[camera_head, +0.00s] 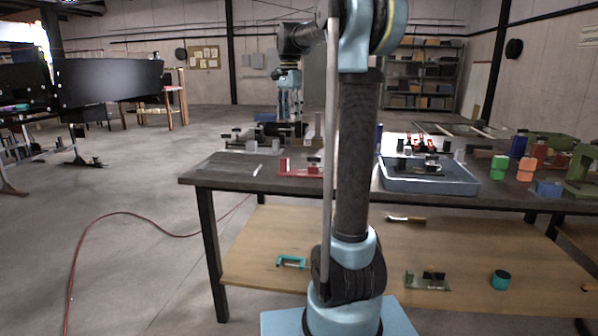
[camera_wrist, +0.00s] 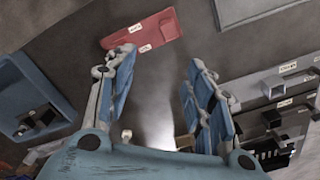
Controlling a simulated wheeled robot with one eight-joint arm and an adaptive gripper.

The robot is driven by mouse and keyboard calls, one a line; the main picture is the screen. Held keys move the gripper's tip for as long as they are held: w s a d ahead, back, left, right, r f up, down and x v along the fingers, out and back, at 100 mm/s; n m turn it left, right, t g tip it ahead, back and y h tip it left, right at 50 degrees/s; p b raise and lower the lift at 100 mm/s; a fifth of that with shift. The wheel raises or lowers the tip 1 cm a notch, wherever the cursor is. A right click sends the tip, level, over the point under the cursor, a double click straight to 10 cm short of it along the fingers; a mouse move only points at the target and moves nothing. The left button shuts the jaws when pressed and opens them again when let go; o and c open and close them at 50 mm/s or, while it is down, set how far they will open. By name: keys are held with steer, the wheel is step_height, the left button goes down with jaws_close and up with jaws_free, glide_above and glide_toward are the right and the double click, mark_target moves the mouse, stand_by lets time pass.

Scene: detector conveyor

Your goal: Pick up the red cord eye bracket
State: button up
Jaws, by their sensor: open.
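A flat red bracket (camera_head: 295,169) with small white labels lies near the front edge of the dark table, partly hidden behind my arm in the head view. In the wrist view the red bracket (camera_wrist: 143,30) lies at the top, beyond my fingertips, and nothing of it is between them. My gripper (camera_wrist: 163,64) is open and empty, its two blue fingers spread apart. In the head view my gripper (camera_head: 289,98) hangs above the back of the table, pointing down.
A blue tray (camera_head: 430,187) with dark parts stands right of the bracket; it is at the left in the wrist view (camera_wrist: 35,98). A dark flat panel (camera_head: 228,168) lies to the left. Grey fixtures (camera_head: 247,143) stand behind. Green and orange blocks (camera_head: 499,167) are further right.

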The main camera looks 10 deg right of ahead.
mark_target(284, 158)
steer(key=f+n, duration=0.2)
steer(key=f, duration=0.2)
steer(key=a+f+n, duration=0.1)
steer(key=f+n, duration=0.1)
steer(key=f, duration=0.2)
steer(key=a+f+n, duration=0.1)
steer(key=f+n, duration=0.2)
steer(key=f, duration=0.2)
steer(key=shift+w, duration=0.3)
steer(key=shift+s+a+f, duration=0.1)
steer(key=shift+f, duration=1.25)
steer(key=shift+s+f, duration=0.1)
steer(key=shift+f, duration=1.25)
steer(key=shift+c, duration=0.3)
jaws_close()
